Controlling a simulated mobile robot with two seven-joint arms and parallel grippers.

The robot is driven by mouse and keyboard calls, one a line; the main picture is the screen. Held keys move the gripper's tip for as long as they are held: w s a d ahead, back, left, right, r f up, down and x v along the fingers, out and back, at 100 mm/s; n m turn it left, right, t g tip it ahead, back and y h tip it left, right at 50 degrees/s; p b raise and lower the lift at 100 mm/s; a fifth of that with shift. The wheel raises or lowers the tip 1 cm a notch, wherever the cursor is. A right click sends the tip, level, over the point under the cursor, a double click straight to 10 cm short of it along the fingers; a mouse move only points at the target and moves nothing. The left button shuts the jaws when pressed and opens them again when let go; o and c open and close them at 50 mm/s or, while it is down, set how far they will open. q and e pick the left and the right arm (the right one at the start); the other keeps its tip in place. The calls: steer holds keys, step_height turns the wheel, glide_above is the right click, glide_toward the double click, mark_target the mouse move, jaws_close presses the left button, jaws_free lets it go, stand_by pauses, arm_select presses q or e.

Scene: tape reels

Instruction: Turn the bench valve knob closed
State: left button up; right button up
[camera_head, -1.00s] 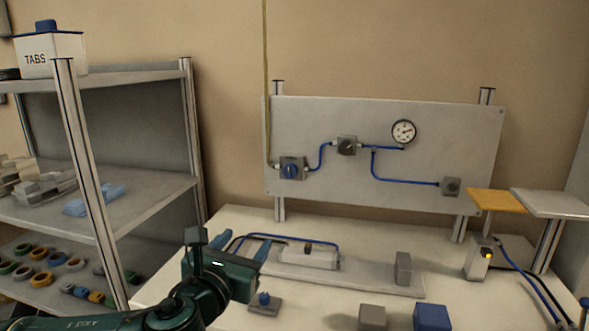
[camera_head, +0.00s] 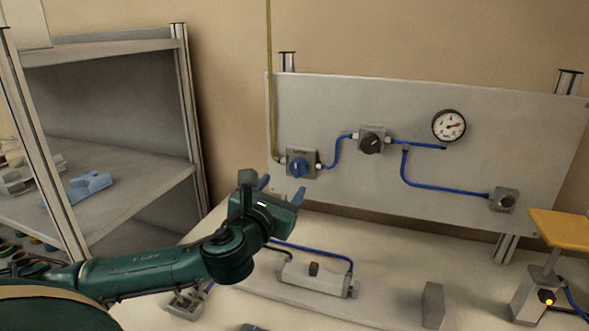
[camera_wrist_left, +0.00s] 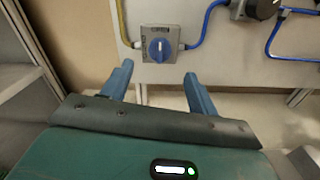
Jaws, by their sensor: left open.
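The blue valve knob (camera_head: 299,167) sits on a grey square plate at the lower left of the upright panel. In the left wrist view the knob (camera_wrist_left: 159,49) is centred ahead, with its pale pointer mark close to vertical. My left gripper (camera_head: 281,190) is open and empty, just below and in front of the knob in the head view. In the left wrist view its two blue fingers (camera_wrist_left: 158,76) are spread below the knob, apart from it. My right gripper is not in view.
The grey panel (camera_head: 470,120) also carries a black knob (camera_head: 370,140), a round gauge (camera_head: 449,125) and blue tubes. A grey fixture (camera_head: 314,280) lies on the bench below. A shelf rack (camera_head: 110,165) stands at left.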

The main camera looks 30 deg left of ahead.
mark_target(296, 170)
arm_select(q)
steer(key=x, duration=0.8)
steer(key=shift+p, duration=0.4)
steer(key=c, duration=1)
